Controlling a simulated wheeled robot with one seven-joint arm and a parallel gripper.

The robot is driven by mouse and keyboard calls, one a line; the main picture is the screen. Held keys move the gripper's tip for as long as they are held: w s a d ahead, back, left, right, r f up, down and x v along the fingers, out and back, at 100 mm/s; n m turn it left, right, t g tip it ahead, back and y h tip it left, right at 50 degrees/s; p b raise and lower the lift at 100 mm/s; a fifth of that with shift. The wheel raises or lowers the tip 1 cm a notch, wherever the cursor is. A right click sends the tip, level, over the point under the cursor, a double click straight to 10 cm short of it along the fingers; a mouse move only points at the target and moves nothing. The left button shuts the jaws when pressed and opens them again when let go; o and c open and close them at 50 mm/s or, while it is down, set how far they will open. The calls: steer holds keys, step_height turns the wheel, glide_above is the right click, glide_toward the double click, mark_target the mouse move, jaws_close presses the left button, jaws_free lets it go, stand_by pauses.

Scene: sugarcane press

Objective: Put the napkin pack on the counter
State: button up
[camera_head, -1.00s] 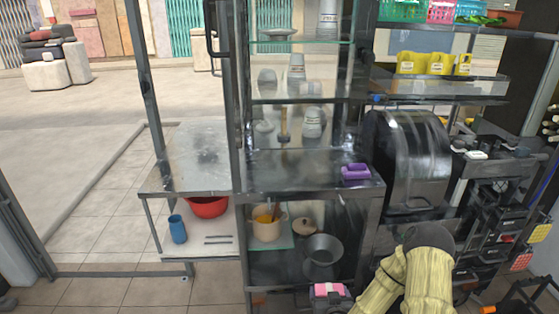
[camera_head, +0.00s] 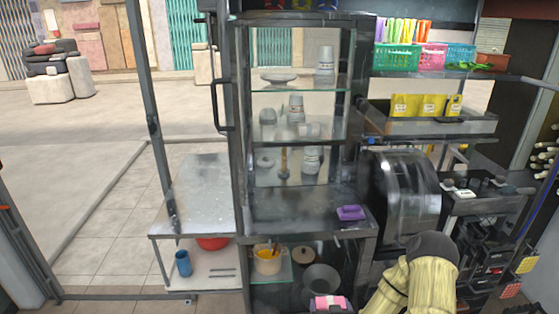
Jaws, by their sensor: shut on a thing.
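A pink and white pack (camera_head: 329,301), which looks like the napkin pack, is at the bottom edge of the view. My gripper (camera_head: 328,306) is shut on it; the fingers are dark and partly cut off by the frame edge. My arm in its pale yellow cover comes in at the lower right. The metal counter (camera_head: 290,208) lies beyond and above the pack in the picture. A purple pack-like object (camera_head: 351,213) lies on the counter's right part.
Glass shelves with crockery (camera_head: 312,160) rise behind the counter. A metal press drum (camera_head: 405,190) stands to its right. A lower shelf holds a pot (camera_head: 267,262) and a bowl (camera_head: 320,278). A side table (camera_head: 200,195) at left has a clear top.

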steer(key=shift+d+f, duration=0.1)
steer(key=s+f, duration=0.4)
steer(key=f, duration=0.1)
steer(key=shift+f, duration=0.2)
steer(key=shift+s, duration=0.1)
stand_by(0.5)
